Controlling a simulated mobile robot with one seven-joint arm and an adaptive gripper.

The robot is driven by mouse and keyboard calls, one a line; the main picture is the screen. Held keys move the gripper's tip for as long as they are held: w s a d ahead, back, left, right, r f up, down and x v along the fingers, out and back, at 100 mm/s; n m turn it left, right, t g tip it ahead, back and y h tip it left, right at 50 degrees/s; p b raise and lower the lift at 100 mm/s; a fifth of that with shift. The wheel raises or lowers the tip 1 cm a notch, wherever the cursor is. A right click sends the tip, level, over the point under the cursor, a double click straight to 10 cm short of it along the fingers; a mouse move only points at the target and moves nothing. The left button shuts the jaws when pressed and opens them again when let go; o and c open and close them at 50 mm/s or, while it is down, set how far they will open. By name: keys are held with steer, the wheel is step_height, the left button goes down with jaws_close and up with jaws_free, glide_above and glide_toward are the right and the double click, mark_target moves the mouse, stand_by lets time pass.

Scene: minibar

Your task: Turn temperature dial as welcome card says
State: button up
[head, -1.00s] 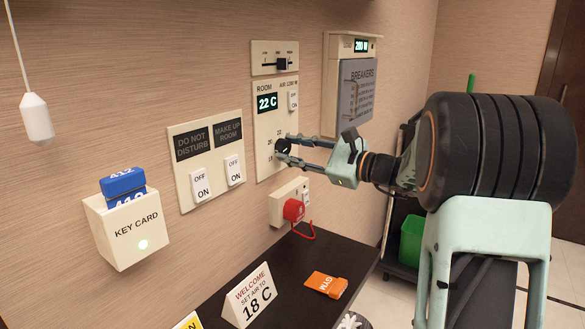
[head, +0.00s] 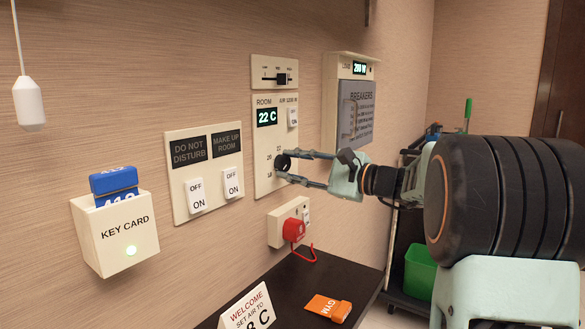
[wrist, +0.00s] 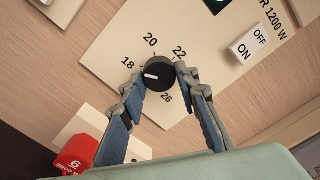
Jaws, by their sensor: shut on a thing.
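The black temperature dial (head: 282,162) sits low on the cream room panel (head: 262,187). My gripper (head: 281,167) is shut on the dial, with one finger on each side of it. The room display (head: 267,117) reads 22 C. The white welcome card (head: 248,312) stands on the dark shelf, partly cut off by the lower picture edge; it reads "set air to" and a C, its number cut.
A fan slider (head: 281,78) is above the panel and an on/off switch (head: 293,117) is at its right. A red plug (head: 294,230) is below. An orange gym tag (head: 328,307) lies on the dark shelf (head: 300,276). A key card holder (head: 115,235) is at left.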

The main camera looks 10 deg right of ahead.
steer(key=o, duration=1.2)
steer(key=shift+c, duration=0.2)
steer(key=v, duration=1.2)
